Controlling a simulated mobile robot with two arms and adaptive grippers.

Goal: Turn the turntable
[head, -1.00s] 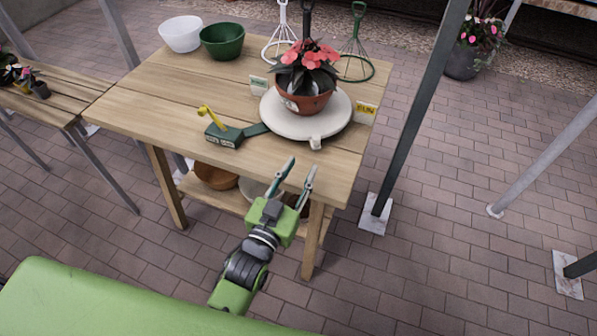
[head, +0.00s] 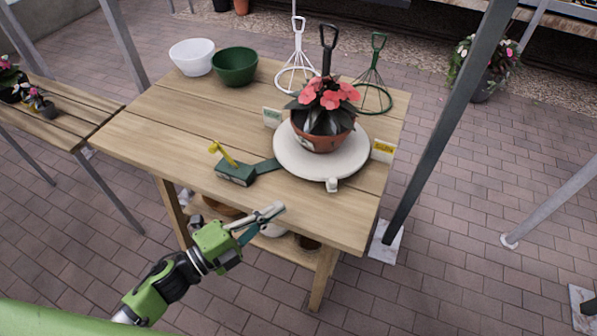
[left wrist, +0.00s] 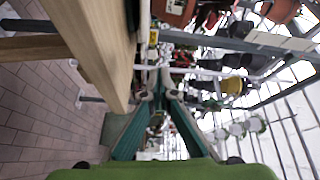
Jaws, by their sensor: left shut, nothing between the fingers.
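The turntable is a round white disc (head: 290,165) on the right part of the wooden table, with a small white knob (head: 332,185) on its front rim. A terracotta pot (head: 322,140) with pink flowers stands on it. A dark green box (head: 235,173) with a raised yellow lever sits left of the disc, a flat green arm reaching toward it. My left gripper (head: 275,210) is shut and empty near the table's front edge, apart from the knob and to its lower left. The left wrist view also shows its fingers (left wrist: 158,95). My right gripper is not in view.
A white bowl (head: 191,57), a green bowl (head: 235,66) and wire stands are at the back. A grey post (head: 440,140) rises right of the table.

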